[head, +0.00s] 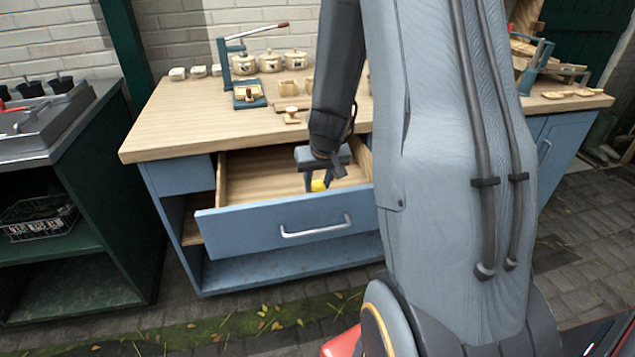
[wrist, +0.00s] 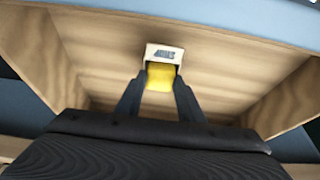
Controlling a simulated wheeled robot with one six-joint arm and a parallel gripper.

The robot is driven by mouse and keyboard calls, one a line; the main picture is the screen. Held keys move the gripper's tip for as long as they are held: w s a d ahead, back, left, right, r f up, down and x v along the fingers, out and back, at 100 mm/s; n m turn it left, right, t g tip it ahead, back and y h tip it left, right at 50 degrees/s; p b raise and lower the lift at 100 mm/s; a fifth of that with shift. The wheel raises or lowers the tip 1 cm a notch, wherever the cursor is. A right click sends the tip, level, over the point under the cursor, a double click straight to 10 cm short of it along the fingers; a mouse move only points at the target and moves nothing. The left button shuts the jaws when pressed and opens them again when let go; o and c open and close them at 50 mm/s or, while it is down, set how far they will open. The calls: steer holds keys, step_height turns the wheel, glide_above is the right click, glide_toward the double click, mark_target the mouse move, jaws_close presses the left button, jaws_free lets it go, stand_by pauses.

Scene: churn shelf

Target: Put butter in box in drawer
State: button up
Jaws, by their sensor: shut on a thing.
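The drawer (head: 320,228) of the blue cabinet is pulled open, with a pale wooden inside and a metal handle. My gripper (head: 319,180) reaches down into it from above. In the wrist view my gripper (wrist: 160,92) is shut on the yellow butter (wrist: 160,77), with a finger on each side. A small white box (wrist: 163,53) with dark print lies in the drawer right at the far end of the butter. I cannot tell how far the butter sits inside the box.
The wooden worktop (head: 175,118) above the drawer carries a blue press (head: 240,70), several lidded pots (head: 270,62) and small wooden pieces. A dark green cabinet (head: 95,190) stands at the left. The drawer floor around the box is bare.

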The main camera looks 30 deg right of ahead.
steer(key=shift+r, duration=0.1)
stand_by(0.3)
steer(key=o, duration=1.1)
steer(key=c, duration=0.4)
steer(key=shift+o, duration=0.2)
steer(key=shift+r, duration=0.1)
steer(key=p+v, duration=0.7)
steer(key=v, duration=0.1)
steer(key=shift+r, duration=0.15)
steer(key=shift+s, duration=0.1)
